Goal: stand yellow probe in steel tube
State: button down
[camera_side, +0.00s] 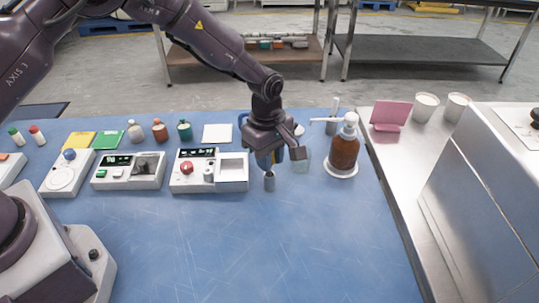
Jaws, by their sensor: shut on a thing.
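My gripper (276,155) is over the blue table, right of the white device with the red knob. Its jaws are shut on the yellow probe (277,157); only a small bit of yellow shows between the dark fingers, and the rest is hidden. A short grey steel tube (269,182) stands upright on the table directly below the jaws. I cannot tell whether the probe's lower end touches the tube or is inside it.
The white red-knob device (209,171) is close left. The front of the blue table (260,250) is clear.

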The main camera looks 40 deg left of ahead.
aim_at(269, 175)
jog(key=shift+f, duration=1.45)
dwell(1.8)
jog(key=shift+c, duration=1.6)
grip_release()
jog(key=shift+r, duration=3.5)
